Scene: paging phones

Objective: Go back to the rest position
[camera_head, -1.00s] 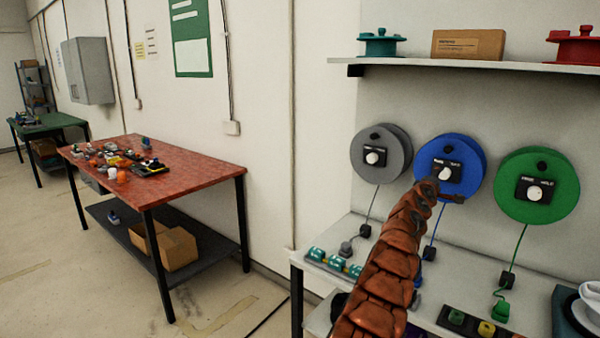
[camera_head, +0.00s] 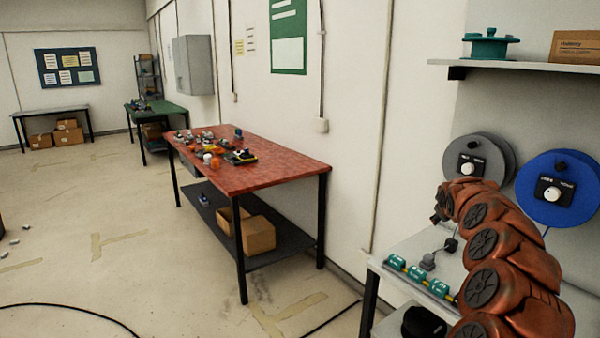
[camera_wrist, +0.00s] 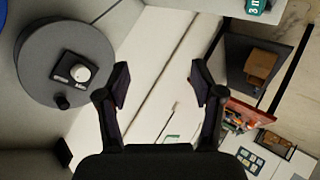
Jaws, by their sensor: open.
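My gripper (camera_wrist: 158,88) shows in the wrist view with its two dark fingers spread apart and nothing between them. In the head view my copper-brown arm curls up at the lower right, in front of the right-hand bench, and the gripper end is mostly hidden behind it. A grey round dial unit (camera_head: 478,163) and a blue one (camera_head: 557,188) are mounted on the wall behind the arm. The grey unit (camera_wrist: 40,62) also shows at the left of the wrist view, apart from the fingers.
A red-topped table (camera_head: 285,172) with loose parts stands left of the arm, with boxes on its lower shelf. The bench (camera_head: 405,250) carries several teal blocks. A wall shelf (camera_head: 500,64) hangs above.

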